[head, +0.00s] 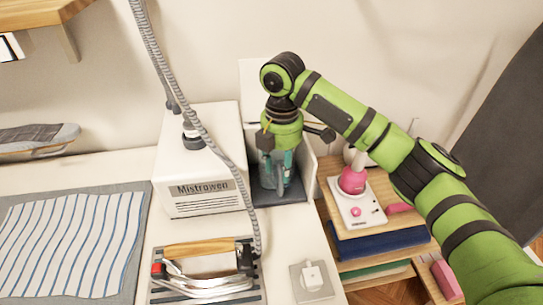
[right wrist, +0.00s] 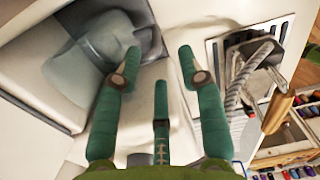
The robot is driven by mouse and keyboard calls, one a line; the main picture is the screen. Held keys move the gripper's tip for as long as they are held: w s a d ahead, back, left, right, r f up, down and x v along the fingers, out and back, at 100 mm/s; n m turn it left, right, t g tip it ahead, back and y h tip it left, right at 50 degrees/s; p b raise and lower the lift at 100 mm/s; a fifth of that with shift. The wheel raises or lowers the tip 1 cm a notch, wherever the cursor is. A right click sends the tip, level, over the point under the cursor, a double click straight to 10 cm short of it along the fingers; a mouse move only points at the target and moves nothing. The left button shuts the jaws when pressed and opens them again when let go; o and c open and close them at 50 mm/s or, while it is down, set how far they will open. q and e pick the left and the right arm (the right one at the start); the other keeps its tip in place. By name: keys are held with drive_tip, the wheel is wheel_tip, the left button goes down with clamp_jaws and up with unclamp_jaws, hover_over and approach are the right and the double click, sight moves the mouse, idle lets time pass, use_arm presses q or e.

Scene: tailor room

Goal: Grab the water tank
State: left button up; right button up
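The water tank (right wrist: 75,75) is a translucent grey-blue container in the right wrist view, at upper left, in a recess of the white steam station (head: 200,165). In the head view I cannot clearly make it out behind my right gripper (head: 280,180). My right gripper points down into the dark-floored bay on the station's right side. In the right wrist view its teal fingers (right wrist: 158,65) are spread apart with nothing clearly between them. One finger overlaps the tank's edge in the picture; I cannot tell whether they touch. My left gripper is not in view.
An iron (head: 205,272) lies on its rest in front of the station, with a grey hose rising past the station. A striped cloth (head: 70,240) lies at left. A white plug (head: 312,277) is near the right edge. A shelf unit (head: 350,225) stands at right.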

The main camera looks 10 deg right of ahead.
sight(281, 192)
drive_tip(key=shift+w+d+f, duration=0.1)
drive_tip(key=shift+w+f, duration=0.05)
drive_tip(key=shift+f, duration=0.05)
drive_tip(key=shift+s+f+p, duration=0.2)
drive_tip(key=shift+f+p, duration=0.6)
drive_tip(key=shift+f, duration=0.35)
wheel_tip(281, 192, down, 4)
drive_tip(key=shift+w+d+r+p, duration=0.1)
drive_tip(key=shift+w+r+p, duration=0.1)
drive_tip(key=shift+p, duration=0.35)
drive_tip(key=shift+f, duration=0.25)
drive_tip(key=c, duration=0.3)
clamp_jaws()
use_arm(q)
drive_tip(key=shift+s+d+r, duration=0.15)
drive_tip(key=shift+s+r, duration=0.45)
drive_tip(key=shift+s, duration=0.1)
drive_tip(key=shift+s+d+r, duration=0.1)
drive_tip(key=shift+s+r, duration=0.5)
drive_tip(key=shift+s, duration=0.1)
use_arm(e)
drive_tip(key=shift+r, duration=0.15)
